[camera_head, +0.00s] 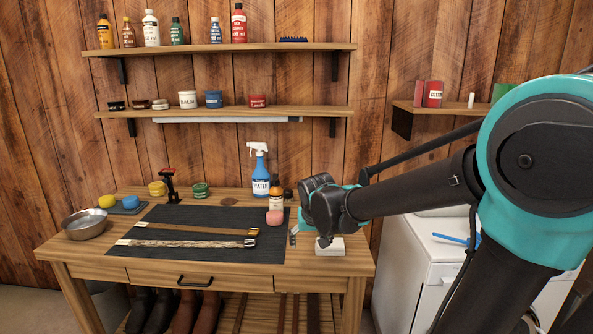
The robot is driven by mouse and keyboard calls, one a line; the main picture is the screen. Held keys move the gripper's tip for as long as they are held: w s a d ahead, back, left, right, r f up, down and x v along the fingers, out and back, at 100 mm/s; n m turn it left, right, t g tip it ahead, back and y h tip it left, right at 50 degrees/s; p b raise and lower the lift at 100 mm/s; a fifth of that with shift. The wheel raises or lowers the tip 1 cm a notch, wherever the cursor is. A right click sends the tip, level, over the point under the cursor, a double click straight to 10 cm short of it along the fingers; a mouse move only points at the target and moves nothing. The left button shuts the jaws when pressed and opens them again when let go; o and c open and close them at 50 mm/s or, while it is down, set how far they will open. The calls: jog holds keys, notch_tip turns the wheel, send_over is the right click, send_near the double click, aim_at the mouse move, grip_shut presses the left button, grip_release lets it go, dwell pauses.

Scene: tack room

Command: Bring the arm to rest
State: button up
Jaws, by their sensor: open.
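My arm comes in from the right, and my gripper (309,232) points down over the right end of the wooden workbench (345,262). Its jaws are open, and I see nothing held between them. A small white block (331,247) sits on the bench just under and beside the fingers. I cannot tell whether they touch it.
A dark mat (180,221) carries two straps (190,243). A blue spray bottle (259,172), several tins, a metal bowl (86,223) and a blue tray stand around it. Wall shelves (225,112) hold bottles and tins. A white cabinet (420,262) stands right, partly behind my arm.

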jog(key=s+d+f+g, duration=0.1)
jog(key=s+d+f, duration=1)
jog(key=s+d, duration=0.3)
jog(key=shift+s+d+m, duration=0.2)
jog(key=shift+s+m, duration=0.2)
jog(key=shift+s, duration=0.6)
